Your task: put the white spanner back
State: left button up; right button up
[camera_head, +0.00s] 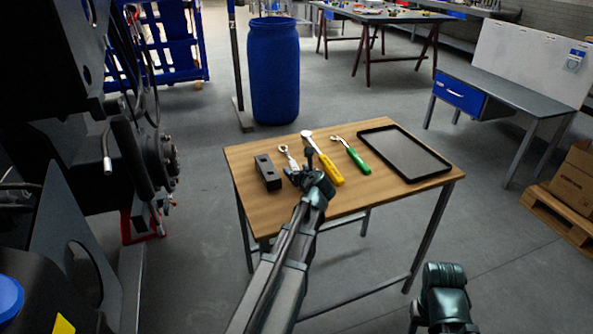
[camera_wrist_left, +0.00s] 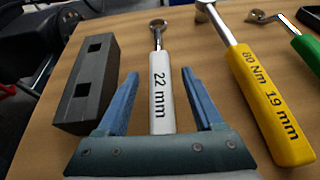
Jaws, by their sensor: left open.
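The white spanner (camera_wrist_left: 161,85), marked 22 mm, lies on the wooden table; its ring end (camera_head: 284,149) shows just beyond my gripper in the head view. My left gripper (camera_wrist_left: 160,95) is open, with its two blue fingers on either side of the white handle in the left wrist view. In the head view the left gripper (camera_head: 303,172) is over the table's near part and hides much of the handle. My right gripper (camera_head: 447,280) shows only in part at the lower right, away from the table; its fingers are not clear.
A dark block with square holes (camera_wrist_left: 88,84) lies left of the spanner. A yellow-handled wrench (camera_head: 324,160) and a green-handled tool (camera_head: 351,155) lie to its right. A black tray (camera_head: 441,172) fills the table's right side. Dark machinery stands left of the table.

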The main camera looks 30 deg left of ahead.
pick_arm(q)
jog(key=p+v, duration=0.5)
jog(key=v, duration=0.8)
jog(key=shift+s+d+r, duration=0.15)
jog(key=shift+s+d, duration=0.1)
jog(key=shift+d, duration=0.05)
